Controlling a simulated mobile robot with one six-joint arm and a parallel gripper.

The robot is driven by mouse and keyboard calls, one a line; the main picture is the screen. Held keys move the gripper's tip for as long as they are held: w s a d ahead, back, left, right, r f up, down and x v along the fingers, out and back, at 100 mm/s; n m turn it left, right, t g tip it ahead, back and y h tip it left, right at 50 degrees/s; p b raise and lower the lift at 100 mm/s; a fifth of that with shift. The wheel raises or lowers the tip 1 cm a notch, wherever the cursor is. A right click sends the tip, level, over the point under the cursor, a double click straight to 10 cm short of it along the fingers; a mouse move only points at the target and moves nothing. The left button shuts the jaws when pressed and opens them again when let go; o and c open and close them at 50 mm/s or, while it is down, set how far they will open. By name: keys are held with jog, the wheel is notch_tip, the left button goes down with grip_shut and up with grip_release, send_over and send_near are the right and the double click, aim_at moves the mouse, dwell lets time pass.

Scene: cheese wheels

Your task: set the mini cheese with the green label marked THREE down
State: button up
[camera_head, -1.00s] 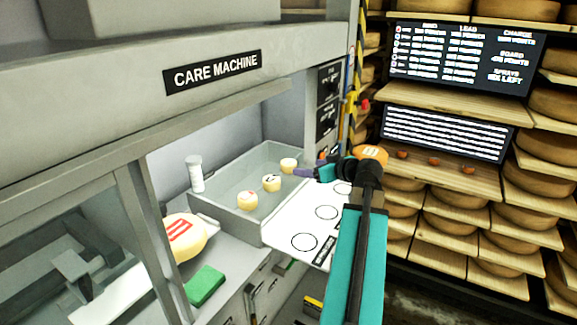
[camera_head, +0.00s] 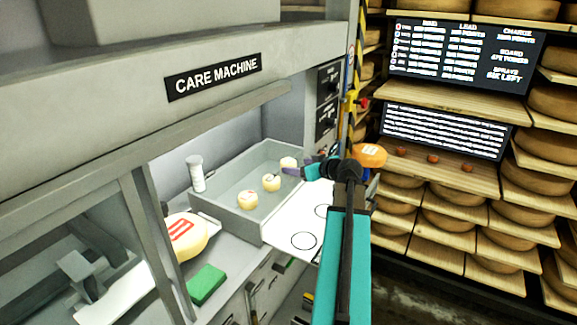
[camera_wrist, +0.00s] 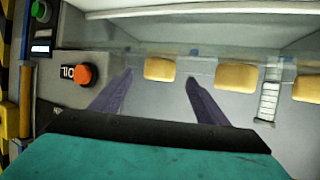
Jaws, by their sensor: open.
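Three small pale-yellow cheeses stand in the grey tray (camera_head: 222,222): a near one (camera_head: 248,200) with a reddish mark, a middle one (camera_head: 271,183) with a dark mark, and a far one (camera_head: 288,163). No green label or word THREE is readable, so I cannot tell which is the named one. My gripper (camera_head: 287,171) is at the far cheese, its tips partly overlapping it in view. In the wrist view my gripper (camera_wrist: 159,77) has its two purple fingers apart, with one cheese (camera_wrist: 160,69) beyond the gap between the tips. Contact is not visible.
A white board with printed circles (camera_head: 285,239) lies right of the tray. A white cylinder (camera_head: 195,174), a larger cheese with a red label (camera_head: 184,237) and a green block (camera_head: 206,285) are to the left. An orange cheese (camera_head: 369,155) is behind my arm.

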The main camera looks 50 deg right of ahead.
aim_at(293, 164)
jog(key=shift+r+p+x, duration=0.1)
jog(key=shift+p+x, duration=0.4)
jog(key=shift+x, duration=0.15)
jog(key=shift+r+p+x, duration=0.15)
jog(key=shift+p+x, duration=0.35)
jog(key=shift+x, duration=0.1)
jog(key=shift+p+x, duration=0.55)
jog(key=shift+x, duration=0.85)
jog(key=shift+f, duration=0.1)
jog(key=c, duration=1.3)
